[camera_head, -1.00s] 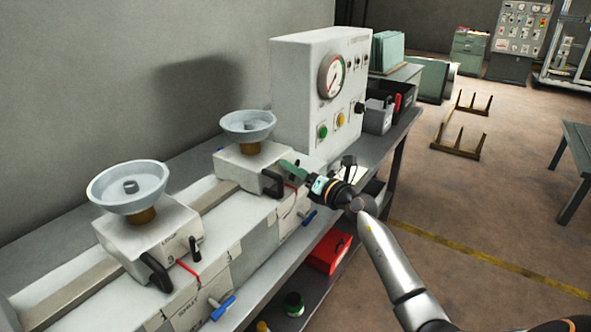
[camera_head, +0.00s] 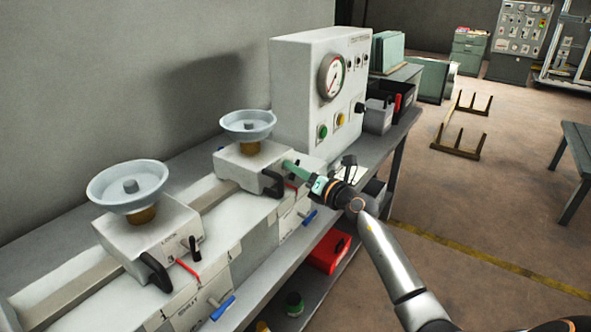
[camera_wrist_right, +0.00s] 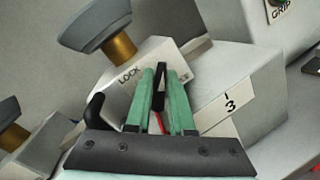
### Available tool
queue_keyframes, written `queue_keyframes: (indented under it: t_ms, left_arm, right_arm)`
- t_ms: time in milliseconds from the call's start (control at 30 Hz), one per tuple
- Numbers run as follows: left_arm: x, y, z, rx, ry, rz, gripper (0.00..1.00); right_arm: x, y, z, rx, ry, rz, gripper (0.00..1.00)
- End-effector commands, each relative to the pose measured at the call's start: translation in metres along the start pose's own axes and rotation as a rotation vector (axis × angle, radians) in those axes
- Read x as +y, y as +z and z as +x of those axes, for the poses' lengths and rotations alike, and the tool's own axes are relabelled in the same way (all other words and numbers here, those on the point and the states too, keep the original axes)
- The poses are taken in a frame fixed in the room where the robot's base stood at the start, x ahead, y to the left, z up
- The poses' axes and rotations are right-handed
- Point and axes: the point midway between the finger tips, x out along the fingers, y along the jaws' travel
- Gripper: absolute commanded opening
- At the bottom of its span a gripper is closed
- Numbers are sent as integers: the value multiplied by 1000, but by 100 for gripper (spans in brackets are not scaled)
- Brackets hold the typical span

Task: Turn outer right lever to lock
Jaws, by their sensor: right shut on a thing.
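The right block (camera_head: 245,163) carries a pale dish on a brass stem and has a black curved handle (camera_head: 272,183) on its front. My right gripper (camera_head: 290,166) reaches its outer right side. In the right wrist view the green fingers (camera_wrist_right: 163,75) are shut around the upright black lever (camera_wrist_right: 158,97). The block's printed LOCK label (camera_wrist_right: 130,75) is left of the lever, and another label, partly hidden by a finger, is right of it. The lever is hidden by the fingers in the head view. My left gripper is not in view.
A left block (camera_head: 150,235) with a similar dish stands nearer on the same rail, with its own small black lever (camera_head: 195,248). A white gauge cabinet (camera_head: 318,95) stands behind the right block. Blue-handled levers (camera_head: 223,308) stick out below. A red bin (camera_head: 328,252) sits on the lower shelf.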

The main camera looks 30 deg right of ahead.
Motion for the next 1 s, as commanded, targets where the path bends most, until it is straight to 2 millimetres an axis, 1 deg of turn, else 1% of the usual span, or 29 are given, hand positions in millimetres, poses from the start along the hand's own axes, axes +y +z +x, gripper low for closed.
queue_keyframes:
  t_ms: [267,567,700,767,833,1000]
  left_arm:
    - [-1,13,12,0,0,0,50]
    - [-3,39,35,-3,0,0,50]
    - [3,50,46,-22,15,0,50]
    - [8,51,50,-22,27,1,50]
    - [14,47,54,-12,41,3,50]
    - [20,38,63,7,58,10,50]
  right_arm:
    - [-2,-3,-1,-25,20,-127,0]
    - [-2,-4,-1,-73,58,-361,0]
    - [-1,-5,-1,-94,75,-463,0]
    - [0,-4,-1,-102,81,-503,0]
    - [0,-5,-1,-110,88,-543,0]
    - [2,-4,-1,-125,100,-618,0]
